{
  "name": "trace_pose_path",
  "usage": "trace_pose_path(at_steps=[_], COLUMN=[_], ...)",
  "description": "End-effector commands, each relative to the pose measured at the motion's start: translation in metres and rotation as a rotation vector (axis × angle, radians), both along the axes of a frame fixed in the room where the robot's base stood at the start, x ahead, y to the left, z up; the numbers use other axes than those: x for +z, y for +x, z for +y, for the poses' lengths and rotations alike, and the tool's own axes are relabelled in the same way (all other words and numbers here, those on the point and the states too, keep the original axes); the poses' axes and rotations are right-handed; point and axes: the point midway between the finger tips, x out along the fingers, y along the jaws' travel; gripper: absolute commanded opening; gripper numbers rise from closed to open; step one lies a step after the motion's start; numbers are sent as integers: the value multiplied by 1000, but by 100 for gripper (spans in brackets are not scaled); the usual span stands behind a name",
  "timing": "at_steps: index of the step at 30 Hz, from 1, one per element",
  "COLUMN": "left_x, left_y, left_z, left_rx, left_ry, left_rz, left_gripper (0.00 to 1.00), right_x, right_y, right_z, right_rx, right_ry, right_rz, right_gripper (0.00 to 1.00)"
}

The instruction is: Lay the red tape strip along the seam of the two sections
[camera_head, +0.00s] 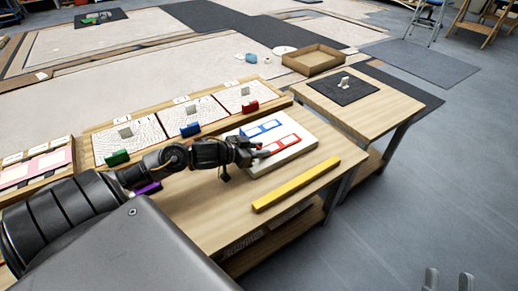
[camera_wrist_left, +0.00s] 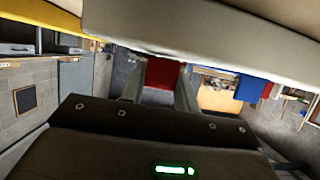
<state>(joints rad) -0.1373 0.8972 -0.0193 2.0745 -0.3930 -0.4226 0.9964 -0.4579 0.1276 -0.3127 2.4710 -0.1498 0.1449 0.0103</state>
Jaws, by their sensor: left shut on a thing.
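My left gripper (camera_head: 258,151) reaches over the near-left edge of a white board (camera_head: 304,151). It is shut on a red piece, which I take as the red tape strip (camera_wrist_left: 162,74), seen between its fingers in the left wrist view. On the board lie a blue-and-white marking (camera_head: 262,129) and a red-and-white marking (camera_head: 284,146), the latter partly behind the gripper. Line-patterned panels (camera_head: 131,138) lie side by side in a wooden frame; which two sections form the seam I cannot tell. My right gripper (camera_head: 447,280) is at the bottom right, fingers apart and empty.
Green (camera_head: 117,158), blue (camera_head: 190,129) and red (camera_head: 250,106) blocks stand along the frame's front. A yellow bar (camera_head: 296,185) lies near the table edge. A cardboard tray (camera_head: 314,60) and a side table with a black mat (camera_head: 325,87) are behind.

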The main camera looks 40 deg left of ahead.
Motion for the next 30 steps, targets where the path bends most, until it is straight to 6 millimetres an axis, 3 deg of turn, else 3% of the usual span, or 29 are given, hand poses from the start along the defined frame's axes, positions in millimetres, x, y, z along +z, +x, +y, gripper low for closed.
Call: trace_pose_path(at_steps=[13,14,18,30], left_x=[-5,-5,-4,-5], left_y=[0,0,0,0], left_z=[0,0,0,0], left_rx=[0,0,0,0], left_ry=[-1,0,0,1], left_rz=[1,1,1,0], left_gripper=[10,33,52,53], right_x=[-2,-2,-2,-2], right_y=[0,0,0,-1], right_z=[1,2,2,0], right_rx=[3,3,3,-1], right_ry=[-9,-9,-9,1], right_rz=[14,15,15,-1], right_gripper=[36,36,36,36])
